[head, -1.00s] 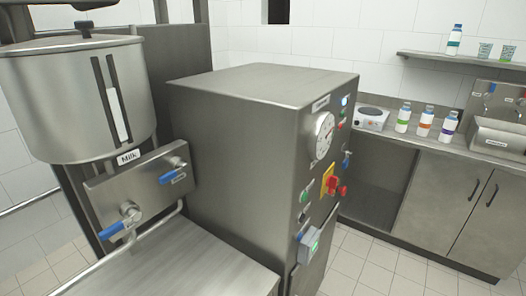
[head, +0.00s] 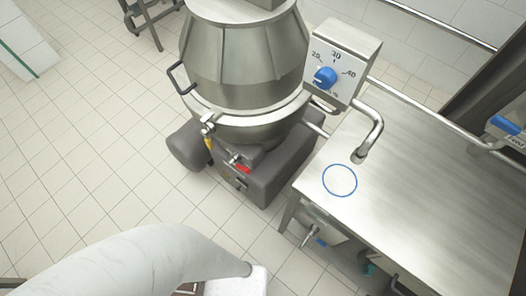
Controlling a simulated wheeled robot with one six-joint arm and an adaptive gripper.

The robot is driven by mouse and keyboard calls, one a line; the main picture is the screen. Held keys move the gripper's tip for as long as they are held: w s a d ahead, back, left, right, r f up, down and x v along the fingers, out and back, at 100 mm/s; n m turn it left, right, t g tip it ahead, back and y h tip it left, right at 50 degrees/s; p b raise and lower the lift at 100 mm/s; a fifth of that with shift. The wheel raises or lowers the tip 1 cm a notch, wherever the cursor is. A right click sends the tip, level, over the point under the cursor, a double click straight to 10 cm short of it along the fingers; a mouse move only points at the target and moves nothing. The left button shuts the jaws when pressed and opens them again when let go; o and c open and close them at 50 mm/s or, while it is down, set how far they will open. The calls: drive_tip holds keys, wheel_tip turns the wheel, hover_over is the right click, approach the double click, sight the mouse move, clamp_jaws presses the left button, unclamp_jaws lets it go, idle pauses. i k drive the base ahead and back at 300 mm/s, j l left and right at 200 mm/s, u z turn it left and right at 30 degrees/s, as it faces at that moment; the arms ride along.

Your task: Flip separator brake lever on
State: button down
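The separator (head: 245,75) is a large steel machine with a cone-shaped bowl on a dark grey base (head: 285,165), near the top middle of the head view. A small red-handled lever (head: 243,168) is on the front of the base. A small yellow part (head: 208,143) is at the left below the bowl rim. I cannot read a label to tell which one is the brake lever. My white arm crosses the lower left, below and apart from the separator. My gripper is not in view.
A steel table (head: 420,190) with a blue ring mark stands right of the separator. A control box (head: 341,65) with a blue knob and a curved spout (head: 371,130) are above its left end. Tiled floor (head: 90,150) is open on the left.

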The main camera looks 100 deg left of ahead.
sight(231, 162)
drive_tip(key=k+j+z, duration=0.4)
drive_tip(key=k+z, duration=0.5)
drive_tip(key=k, duration=0.2)
drive_tip(key=k+j+u, duration=0.15)
drive_tip(key=k+u, duration=0.15)
drive_tip(key=k, duration=0.2)
drive_tip(key=k+j+u, duration=0.25)
drive_tip(key=k, duration=0.2)
drive_tip(key=k+j+u, duration=0.2)
drive_tip(key=u, duration=0.15)
drive_tip(key=k+j+u, duration=0.35)
drive_tip(key=i+j+z, duration=0.1)
drive_tip(key=i+z, duration=0.3)
drive_tip(key=i, duration=0.15)
